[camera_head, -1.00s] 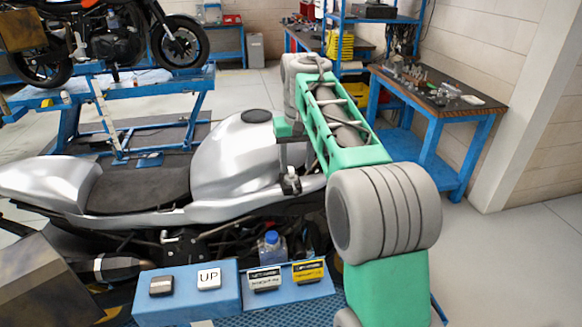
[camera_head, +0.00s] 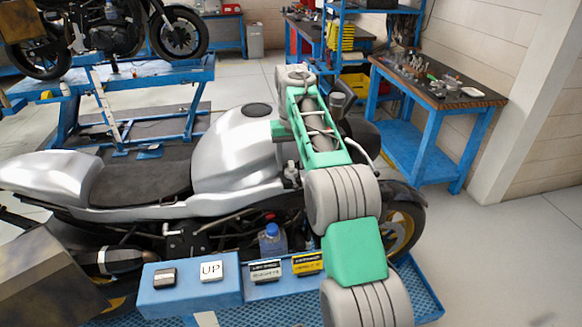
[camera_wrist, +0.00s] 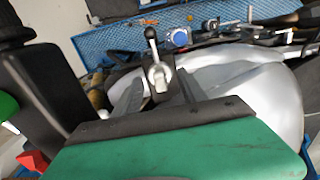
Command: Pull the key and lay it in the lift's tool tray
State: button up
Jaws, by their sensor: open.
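The silver motorcycle (camera_head: 235,150) stands on the blue lift. I cannot make out the key for certain; a lever with a black ball end (camera_wrist: 151,34) and a silver fitting (camera_wrist: 160,77) show in the wrist view. My gripper (camera_wrist: 158,86) is open, its grey fingers either side of that fitting, with no grip on it visible. In the head view my arm hides most of the gripper, near the front of the tank. A blue mesh tray (camera_head: 425,292), seemingly the lift's tool tray, runs along the near side; it also shows in the wrist view (camera_wrist: 108,42).
A blue box (camera_head: 190,290) with an UP button stands at the near edge, beside labelled black and yellow blocks. A blue-capped bottle (camera_head: 271,240) is close by. Handlebar parts (camera_wrist: 45,85) crowd the wrist view's left. A workbench (camera_head: 440,85) stands at right, with clear floor before it.

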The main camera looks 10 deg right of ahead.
jog(key=shift+f, duration=0.85)
jog(key=shift+r, duration=0.1)
jog(key=shift+c, duration=0.3)
dwell(0.5)
grip_shut()
dwell(0.5)
jog(key=o, duration=0.6)
grip_release()
